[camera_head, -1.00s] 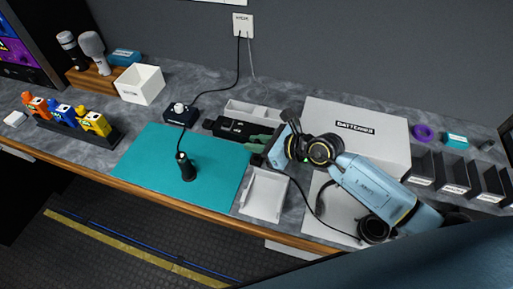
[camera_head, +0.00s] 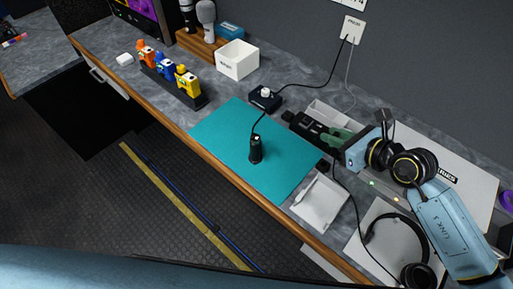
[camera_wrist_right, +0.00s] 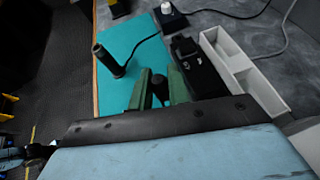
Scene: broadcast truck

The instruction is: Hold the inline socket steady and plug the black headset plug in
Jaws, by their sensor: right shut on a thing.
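The inline socket (camera_head: 256,150) is a black cylinder standing upright on the teal mat (camera_head: 220,128), its cable running back to a small dark box with a white knob (camera_head: 265,97). It also shows in the right wrist view (camera_wrist_right: 107,60), at upper left, apart from my gripper. My right gripper (camera_head: 330,150), with green fingers, is right of the mat and shut on the black headset plug (camera_head: 323,165). The plug's dark round end shows between the fingers in the right wrist view (camera_wrist_right: 160,86). My left gripper is not in view.
A black headset (camera_head: 418,272) lies on a grey pad at right, its cable leading towards the plug. A white tray (camera_head: 321,203) sits right of the mat. A black device (camera_head: 312,128) and a divided tray (camera_wrist_right: 245,70) lie behind the gripper. The mat around the socket is clear.

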